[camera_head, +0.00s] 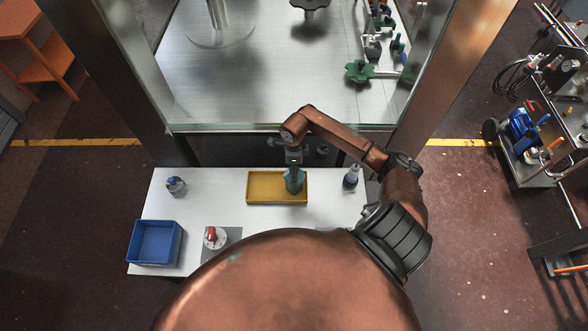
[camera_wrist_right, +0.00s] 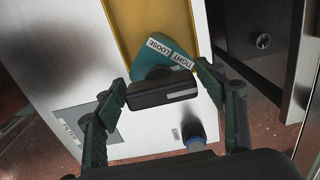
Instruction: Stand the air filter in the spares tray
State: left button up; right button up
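A teal piece with a dark block-shaped top (camera_wrist_right: 162,89) and a label reading TIGHT and LOOSE shows in the right wrist view; I take it as the air filter. In the head view the filter (camera_head: 295,183) is upright at the right part of the yellow spares tray (camera_head: 262,198); whether it rests on the tray floor is unclear. My right gripper (camera_head: 293,166) is directly above it, with its fingertips (camera_wrist_right: 163,80) at either end of the dark top. Whether they press on it is unclear. My left gripper is not in view.
A blue bin (camera_head: 155,243), a small grey part with blue (camera_head: 176,186) and a red-and-white item (camera_head: 213,238) on a grey pad are on the left of the white table (camera_head: 215,190). A metal-framed cabinet rises behind.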

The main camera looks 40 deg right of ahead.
jog(key=shift+o, duration=0.2)
jog(key=shift+r, duration=0.3)
notch_tip(320, 180, up, 10)
jog(key=b, duration=0.3)
jog(key=shift+r, duration=0.85)
